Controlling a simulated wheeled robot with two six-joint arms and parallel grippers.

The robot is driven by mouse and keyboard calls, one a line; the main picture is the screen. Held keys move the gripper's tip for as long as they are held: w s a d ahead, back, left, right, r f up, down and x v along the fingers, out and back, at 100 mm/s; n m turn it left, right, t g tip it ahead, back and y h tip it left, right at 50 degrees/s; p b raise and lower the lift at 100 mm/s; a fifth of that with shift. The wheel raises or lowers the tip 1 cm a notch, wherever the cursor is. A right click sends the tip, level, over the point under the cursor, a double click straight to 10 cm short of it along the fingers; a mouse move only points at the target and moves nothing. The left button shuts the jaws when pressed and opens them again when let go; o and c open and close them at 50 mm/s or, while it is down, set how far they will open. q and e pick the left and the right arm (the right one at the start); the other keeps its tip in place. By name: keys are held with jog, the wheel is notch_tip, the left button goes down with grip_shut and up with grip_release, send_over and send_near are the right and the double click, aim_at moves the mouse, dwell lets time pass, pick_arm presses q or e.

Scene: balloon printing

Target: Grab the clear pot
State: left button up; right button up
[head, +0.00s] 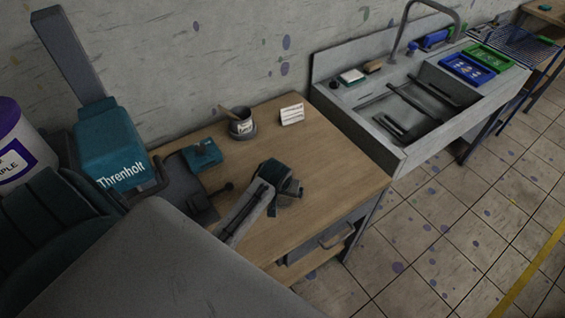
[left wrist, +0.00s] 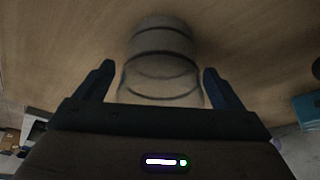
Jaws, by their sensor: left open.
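In the left wrist view the clear pot (left wrist: 162,48), a pale, see-through round vessel with dark rings, stands on the wooden table. My left gripper (left wrist: 158,68) is open, one dark finger on each side of the pot. A gap shows beside each fingertip, and the gripper's body hides the pot's near end. In the head view I cannot make out the left fingertips or clearly pick out the clear pot. A grey pot with a brush (head: 242,123) stands at the back of the table there.
The wooden table (head: 335,165) is bare at its right. A white card (head: 292,114) and a small teal block (head: 203,154) stand on it. A sink (head: 410,105) adjoins on the right, with blue (head: 467,68) and green (head: 489,58) trays.

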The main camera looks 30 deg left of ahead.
pick_arm(q)
jog(key=c, duration=1)
jog(key=shift+c, duration=0.2)
pick_arm(e)
jog(key=shift+d, duration=0.6)
pick_arm(q)
jog(key=shift+r, duration=0.15)
pick_arm(e)
jog(key=shift+f, duration=0.1)
